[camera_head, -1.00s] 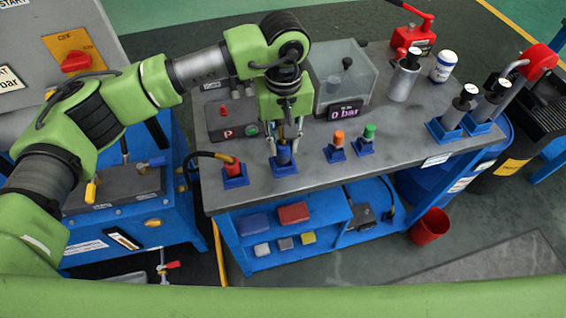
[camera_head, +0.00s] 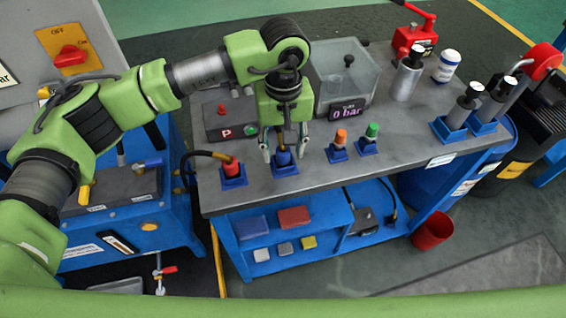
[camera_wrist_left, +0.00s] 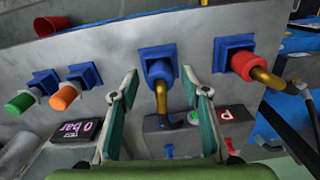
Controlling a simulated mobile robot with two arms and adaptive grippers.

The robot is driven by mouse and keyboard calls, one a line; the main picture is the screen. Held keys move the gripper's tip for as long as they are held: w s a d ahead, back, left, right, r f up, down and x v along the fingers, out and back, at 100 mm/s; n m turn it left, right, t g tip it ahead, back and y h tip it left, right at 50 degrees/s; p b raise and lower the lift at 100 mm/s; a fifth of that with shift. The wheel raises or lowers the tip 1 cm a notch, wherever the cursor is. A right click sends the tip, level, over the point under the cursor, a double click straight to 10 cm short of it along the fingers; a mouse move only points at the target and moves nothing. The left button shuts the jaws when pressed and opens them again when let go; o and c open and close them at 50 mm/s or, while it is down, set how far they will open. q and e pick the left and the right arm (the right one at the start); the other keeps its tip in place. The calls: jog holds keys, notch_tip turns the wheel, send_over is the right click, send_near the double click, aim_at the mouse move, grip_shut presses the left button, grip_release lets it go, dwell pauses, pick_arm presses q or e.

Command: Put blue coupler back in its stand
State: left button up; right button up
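The blue coupler (camera_head: 284,158) stands upright in its blue stand (camera_head: 286,170) on the front part of the grey table. In the left wrist view the blue coupler (camera_wrist_left: 159,68) sits in its square blue stand (camera_wrist_left: 157,51) with a brass elbow and black hose coming off it. My left gripper (camera_head: 284,150) is above the stand, open, with one finger on each side of the coupler. In the left wrist view a gap shows between each finger and the coupler, with the open gripper (camera_wrist_left: 161,82) around it. My right gripper is not in view.
A red coupler (camera_head: 232,168) sits in a stand just left. Orange (camera_head: 340,137) and green (camera_head: 371,131) capped pieces stand to the right. Behind are a grey box (camera_head: 230,115) and a clear case (camera_head: 343,75) with a "0 bar" display.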

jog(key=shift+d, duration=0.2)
pick_arm(q)
jog(key=shift+r+p, duration=0.35)
jog(key=shift+r, duration=0.45)
jog(key=shift+r+p, duration=0.6)
jog(key=shift+r, duration=1.15)
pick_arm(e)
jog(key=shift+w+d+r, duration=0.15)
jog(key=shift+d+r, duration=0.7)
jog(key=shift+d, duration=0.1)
pick_arm(q)
jog(key=shift+r, duration=0.1)
notch_tip(320, 180, up, 12)
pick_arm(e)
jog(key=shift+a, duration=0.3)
